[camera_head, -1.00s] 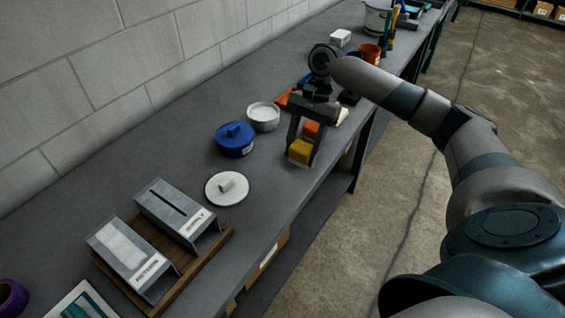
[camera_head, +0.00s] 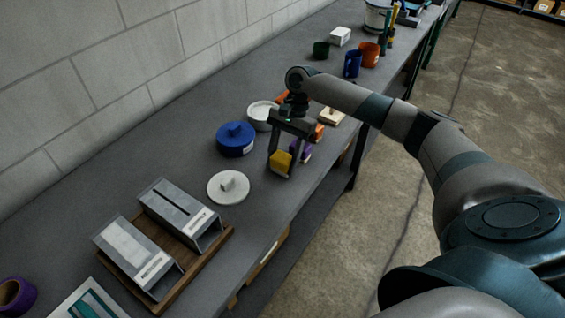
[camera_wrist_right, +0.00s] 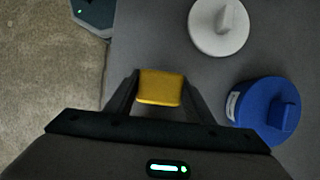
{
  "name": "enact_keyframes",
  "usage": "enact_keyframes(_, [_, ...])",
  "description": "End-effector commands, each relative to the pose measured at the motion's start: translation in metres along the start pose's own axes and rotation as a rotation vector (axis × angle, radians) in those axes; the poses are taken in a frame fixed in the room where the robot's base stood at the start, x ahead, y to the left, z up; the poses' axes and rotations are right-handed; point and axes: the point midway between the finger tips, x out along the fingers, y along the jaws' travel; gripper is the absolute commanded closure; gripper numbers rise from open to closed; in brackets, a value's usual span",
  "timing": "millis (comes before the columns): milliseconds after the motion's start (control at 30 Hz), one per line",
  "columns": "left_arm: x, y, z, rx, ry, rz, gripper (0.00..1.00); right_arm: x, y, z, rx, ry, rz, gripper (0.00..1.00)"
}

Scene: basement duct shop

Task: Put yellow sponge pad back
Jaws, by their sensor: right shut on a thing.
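The yellow sponge pad (camera_head: 281,161) is between the fingers of my right gripper (camera_head: 283,167), which is shut on it, over the bench near its front edge. The right wrist view also shows the yellow sponge pad (camera_wrist_right: 160,88) between both fingertips. I cannot tell how high it is above the bench. A purple block (camera_head: 304,150) and an orange block (camera_head: 319,131) show just behind the gripper. My left gripper is not in view.
A round white lid with a knob (camera_head: 228,187) and a blue lidded pot (camera_head: 235,139) stand left of the gripper. A wooden tray (camera_head: 190,275) with two grey metal holders stands nearer. Bare bench (camera_head: 262,205) lies between.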

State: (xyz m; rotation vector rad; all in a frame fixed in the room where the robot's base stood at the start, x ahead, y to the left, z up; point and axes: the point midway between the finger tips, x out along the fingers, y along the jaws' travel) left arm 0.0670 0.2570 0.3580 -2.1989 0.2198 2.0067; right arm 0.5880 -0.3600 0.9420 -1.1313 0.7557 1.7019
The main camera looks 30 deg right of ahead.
Motion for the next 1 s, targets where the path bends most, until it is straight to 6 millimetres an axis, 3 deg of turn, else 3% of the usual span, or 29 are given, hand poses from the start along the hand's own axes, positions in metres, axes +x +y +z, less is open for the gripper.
enact_keyframes(200, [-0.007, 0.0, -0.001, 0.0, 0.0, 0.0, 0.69, 0.015, 0.001, -0.007, 0.001, 0.0, 0.001, 0.7])
enact_keyframes(567, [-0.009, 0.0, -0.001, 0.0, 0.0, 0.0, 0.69, 0.018, 0.001, -0.008, 0.001, 0.0, 0.001, 0.7])
enact_keyframes(600, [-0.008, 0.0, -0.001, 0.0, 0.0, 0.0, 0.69, 0.018, 0.0, -0.008, 0.0, 0.001, 0.001, 0.45])
enact_keyframes(667, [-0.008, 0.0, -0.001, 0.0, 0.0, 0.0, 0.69, 0.018, 0.0, -0.008, 0.0, 0.001, 0.001, 0.33])
enact_keyframes(1000, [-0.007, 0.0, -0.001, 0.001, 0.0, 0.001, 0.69, 0.018, 0.0, -0.008, 0.0, 0.001, 0.0, 0.33])
